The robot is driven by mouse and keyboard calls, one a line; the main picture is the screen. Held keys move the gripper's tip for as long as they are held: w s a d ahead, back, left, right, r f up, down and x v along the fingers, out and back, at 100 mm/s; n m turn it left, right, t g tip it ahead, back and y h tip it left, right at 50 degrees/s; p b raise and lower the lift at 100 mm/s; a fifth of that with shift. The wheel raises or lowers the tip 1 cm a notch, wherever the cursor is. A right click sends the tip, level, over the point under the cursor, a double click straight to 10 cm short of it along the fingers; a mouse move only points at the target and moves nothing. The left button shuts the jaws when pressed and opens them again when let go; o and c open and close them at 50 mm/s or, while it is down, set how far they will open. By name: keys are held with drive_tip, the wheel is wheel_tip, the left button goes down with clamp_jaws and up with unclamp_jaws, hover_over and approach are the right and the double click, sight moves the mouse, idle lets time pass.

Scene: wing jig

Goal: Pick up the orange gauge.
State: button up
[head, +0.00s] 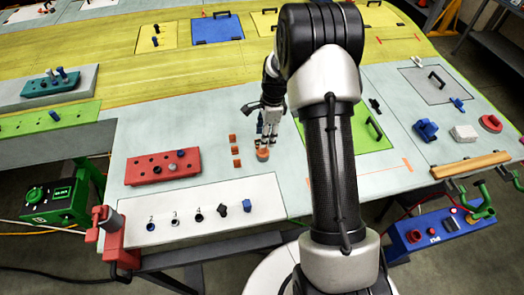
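A small round orange thing (262,155), which looks like the orange gauge, is on the pale worktop near its front edge. My gripper (264,145) points down right above it, and its fingertips overlap it in the head view. I cannot tell whether the fingers touch it or are closed on it. The fingers are small and partly merge with the gauge's upper part. My arm comes down in front of the right part of the worktop and hides some of it.
Several small orange blocks (235,151) lie in a column just left of the gripper. A red block with holes (138,171) and a white strip with numbered holes (181,221) are at the front left. A green panel (370,143) is right of my arm.

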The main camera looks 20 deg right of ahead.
sight(263, 153)
drive_tip(key=shift+s+a+f, duration=0.1)
drive_tip(key=shift+s+f, duration=0.1)
drive_tip(key=shift+f, duration=0.4)
drive_tip(key=shift+w+a+f+p, duration=0.1)
drive_tip(key=shift+w+f+p, duration=0.05)
drive_tip(key=shift+f, duration=0.75)
drive_tip(key=shift+w+a+f+p, duration=0.1)
drive_tip(key=shift+w+f+p, duration=0.1)
drive_tip(key=shift+f, duration=0.65)
drive_tip(key=shift+w+a+f+p, duration=0.1)
drive_tip(key=shift+f+p, duration=0.05)
drive_tip(key=shift+f, duration=0.75)
drive_tip(key=shift+c, duration=0.5)
clamp_jaws()
